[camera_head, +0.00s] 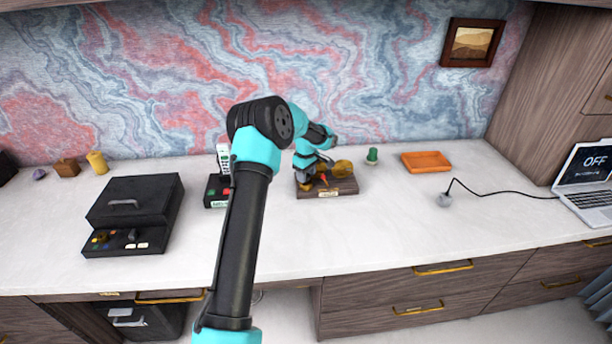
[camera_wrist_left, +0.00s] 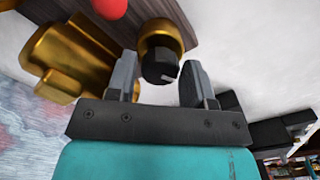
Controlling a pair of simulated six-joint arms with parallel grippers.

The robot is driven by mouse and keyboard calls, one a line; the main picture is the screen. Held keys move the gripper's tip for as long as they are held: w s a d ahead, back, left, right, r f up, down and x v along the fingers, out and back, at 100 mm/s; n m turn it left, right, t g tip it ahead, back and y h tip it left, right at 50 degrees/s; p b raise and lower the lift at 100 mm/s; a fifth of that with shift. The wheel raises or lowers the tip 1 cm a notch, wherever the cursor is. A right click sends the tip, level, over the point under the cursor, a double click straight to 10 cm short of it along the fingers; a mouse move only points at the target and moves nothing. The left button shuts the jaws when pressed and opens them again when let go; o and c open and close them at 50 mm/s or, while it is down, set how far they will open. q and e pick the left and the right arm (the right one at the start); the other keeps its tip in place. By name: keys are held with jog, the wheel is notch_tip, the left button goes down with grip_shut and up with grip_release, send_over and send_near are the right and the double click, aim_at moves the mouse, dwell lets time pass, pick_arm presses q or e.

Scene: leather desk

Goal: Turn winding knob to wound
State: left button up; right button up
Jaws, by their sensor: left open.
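The winding knob (camera_wrist_left: 159,66) is black with a white mark and sits on a round gold housing (camera_wrist_left: 160,36). My left gripper (camera_wrist_left: 157,64) is open, with one finger on each side of the knob; I cannot tell whether they touch it. In the head view the device has a brown wooden base (camera_head: 340,189) with gold parts and a red piece. A small label on its front is too small to read. My left arm reaches over it and hides part of it. The knob is not clear in the head view. My right gripper is not in view.
A black box (camera_head: 130,208) with a control panel stands left. A phone (camera_head: 224,160) is behind my arm. A green object (camera_head: 372,156), an orange tray (camera_head: 427,161) and a laptop (camera_head: 588,170) reading "OFF" are right. The front right desktop is clear.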

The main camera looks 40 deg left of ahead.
pick_arm(q)
jog(key=shift+f, duration=0.25)
jog(key=c, duration=0.7)
jog(key=shift+o, duration=0.2)
